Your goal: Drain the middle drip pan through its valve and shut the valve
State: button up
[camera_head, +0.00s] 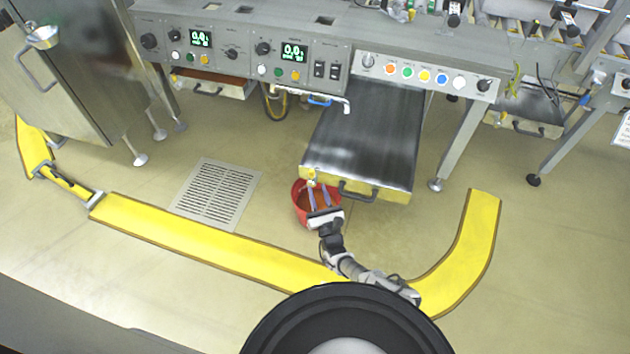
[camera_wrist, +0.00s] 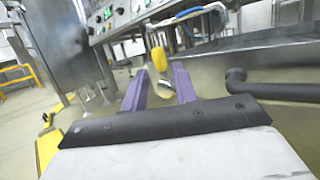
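The middle drip pan (camera_head: 365,135) extends from under the machine, with a yellow front face and a dark handle (camera_head: 357,190). Its valve (camera_head: 311,174) sits at the left end of the front. In the wrist view the yellow valve lever (camera_wrist: 159,58) points upward, with metal below it. My gripper (camera_head: 318,188) is in front of the valve. Its two purple fingers (camera_wrist: 160,72) are apart, with the lever between and just beyond the tips; contact cannot be told. A red bucket (camera_head: 301,213) stands on the floor below the valve, partly hidden by my gripper; its inside looks brownish.
The pan handle (camera_wrist: 270,90) is close on the right in the wrist view. A yellow floor barrier (camera_head: 200,235) curves around the work area. A floor grate (camera_head: 216,192) lies left of the bucket. Another pan (camera_head: 530,122) is at the right.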

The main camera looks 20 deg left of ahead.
jog(key=p+v, duration=0.1)
jog(key=v, duration=0.8)
jog(key=shift+r, duration=0.1)
